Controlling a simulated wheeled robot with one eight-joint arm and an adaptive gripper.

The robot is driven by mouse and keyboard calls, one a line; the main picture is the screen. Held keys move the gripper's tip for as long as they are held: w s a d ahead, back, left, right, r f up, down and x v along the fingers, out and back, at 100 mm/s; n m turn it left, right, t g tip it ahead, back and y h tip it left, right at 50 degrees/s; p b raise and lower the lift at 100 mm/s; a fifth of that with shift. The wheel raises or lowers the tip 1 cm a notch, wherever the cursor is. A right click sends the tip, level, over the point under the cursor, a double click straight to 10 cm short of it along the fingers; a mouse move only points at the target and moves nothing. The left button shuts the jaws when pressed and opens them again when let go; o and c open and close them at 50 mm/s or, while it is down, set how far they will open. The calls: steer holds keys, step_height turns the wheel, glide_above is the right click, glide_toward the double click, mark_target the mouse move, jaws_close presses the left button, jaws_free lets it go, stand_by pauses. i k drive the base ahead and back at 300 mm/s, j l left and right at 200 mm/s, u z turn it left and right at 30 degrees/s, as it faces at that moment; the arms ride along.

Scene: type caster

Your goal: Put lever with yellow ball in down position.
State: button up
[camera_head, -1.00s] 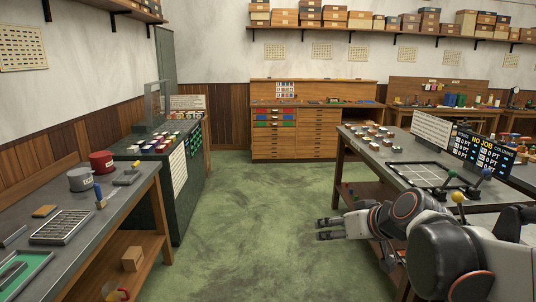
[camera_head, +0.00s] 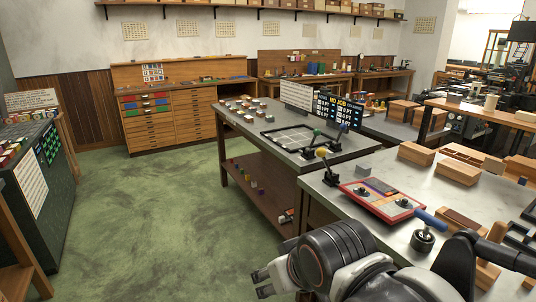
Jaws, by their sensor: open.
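The lever with the yellow ball (camera_head: 322,153) stands at the left end of the nearer right-hand table. Its dark arm slants from its base up and to the left, with the ball at the top. A lever with a green ball (camera_head: 317,132) and one with a blue ball (camera_head: 343,127) show just behind it, by the framed tray on the farther table. My gripper (camera_head: 263,283) is low in the picture, left of and below the yellow-ball lever and well apart from it. Its fingers are open and empty.
The nearer table (camera_head: 408,234) carries a red-framed tray (camera_head: 382,201), a blue-handled lever (camera_head: 424,240) and wooden boxes (camera_head: 459,172). A "NO JOB" display board (camera_head: 338,108) stands on the farther table (camera_head: 284,150). Green floor (camera_head: 150,215) lies open to the left.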

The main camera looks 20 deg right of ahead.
mark_target(320, 152)
steer(key=z, duration=1.05)
